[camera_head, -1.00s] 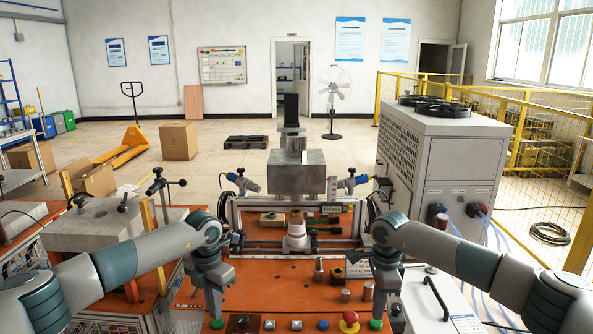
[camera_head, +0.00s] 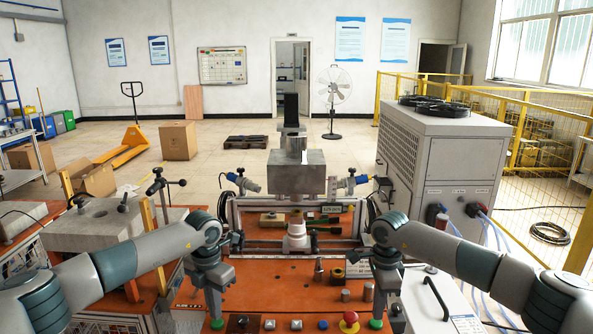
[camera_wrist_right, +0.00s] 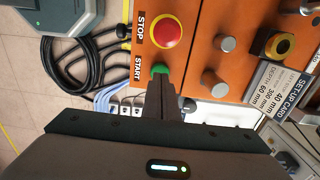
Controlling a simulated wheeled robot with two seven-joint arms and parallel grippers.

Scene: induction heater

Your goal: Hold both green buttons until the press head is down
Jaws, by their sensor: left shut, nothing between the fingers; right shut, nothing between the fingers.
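The left green button (camera_head: 217,324) is at the front left of the orange panel, and the right green button (camera_head: 376,324) is at the front right. My left gripper (camera_head: 215,314) is shut, with its tip pointing down at the left button. My right gripper (camera_head: 377,314) is shut and empty, its tip at the right button. In the right wrist view the right green button (camera_wrist_right: 160,69) shows just beyond the fingertips, by the START label; contact looks close, but I cannot tell how far it is pressed. The press head (camera_head: 296,172) is a grey block above the white fixture (camera_head: 296,232), with a gap between them.
A red emergency stop (camera_head: 349,319) sits just left of the right green button. Small knobs, a blue button (camera_head: 323,325) and metal pins (camera_head: 369,291) are on the panel between the grippers. A grey chiller (camera_head: 445,165) stands to the right.

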